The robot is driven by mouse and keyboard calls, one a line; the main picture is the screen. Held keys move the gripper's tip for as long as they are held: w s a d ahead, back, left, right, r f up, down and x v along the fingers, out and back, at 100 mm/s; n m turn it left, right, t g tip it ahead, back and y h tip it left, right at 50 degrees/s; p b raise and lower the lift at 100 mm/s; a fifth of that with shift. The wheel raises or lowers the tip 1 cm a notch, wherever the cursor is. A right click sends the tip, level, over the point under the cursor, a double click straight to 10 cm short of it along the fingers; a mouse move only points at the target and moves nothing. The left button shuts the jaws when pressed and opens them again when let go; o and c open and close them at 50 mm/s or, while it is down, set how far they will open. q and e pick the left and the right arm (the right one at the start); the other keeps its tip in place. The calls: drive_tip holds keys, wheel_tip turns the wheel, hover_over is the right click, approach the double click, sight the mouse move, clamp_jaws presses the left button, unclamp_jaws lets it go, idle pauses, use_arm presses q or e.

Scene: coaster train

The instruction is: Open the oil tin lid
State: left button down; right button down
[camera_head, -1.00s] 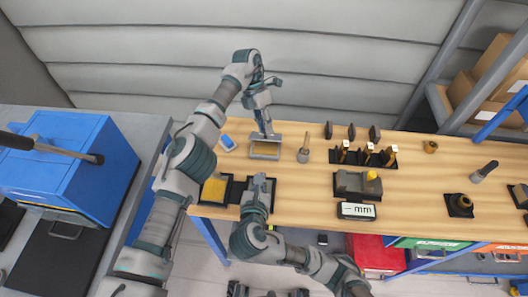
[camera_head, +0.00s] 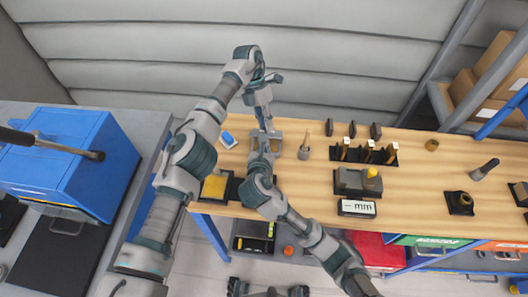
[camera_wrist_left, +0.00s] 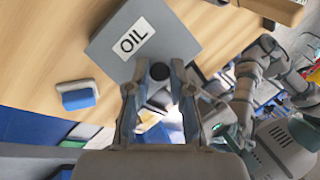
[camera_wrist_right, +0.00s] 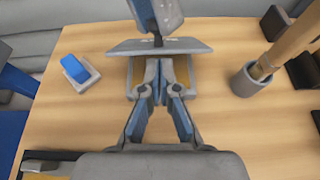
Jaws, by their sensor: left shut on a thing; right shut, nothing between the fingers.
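The grey oil tin lid (camera_wrist_left: 180,42), with a white OIL label, is at the top of the left wrist view. Its dark knob (camera_wrist_left: 160,72) is between the fingers of my left gripper (camera_wrist_left: 158,88), which is shut on it. In the right wrist view the lid (camera_wrist_right: 188,45) appears raised above the tin (camera_wrist_right: 182,72), whose yellowish inside shows. My right gripper (camera_wrist_right: 159,66) is shut and empty, in front of the tin; I cannot tell whether it touches it. In the head view my arms partly hide the tin (camera_head: 277,147).
A blue sponge on a small tray (camera_wrist_right: 80,72) is left of the tin. A grey cup (camera_wrist_right: 250,80) with a wooden handle is to its right. A black tray with a yellow pad (camera_head: 215,187) lies in front. A gauge block (camera_head: 357,182) sits further right.

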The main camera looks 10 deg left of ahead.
use_arm(q)
drive_tip(key=shift+f, duration=0.1)
drive_tip(key=shift+f, duration=0.1)
use_arm(e)
drive_tip(key=shift+w+d+r, duration=0.1)
drive_tip(key=shift+w+r, duration=0.45)
drive_tip(key=shift+r, duration=0.2)
use_arm(q)
drive_tip(key=c, duration=1)
unclamp_jaws()
drive_tip(key=shift+c, duration=0.2)
drive_tip(key=shift+w+a, duration=0.1)
drive_tip(key=shift+w, duration=0.05)
use_arm(e)
drive_tip(key=shift+f, duration=0.15)
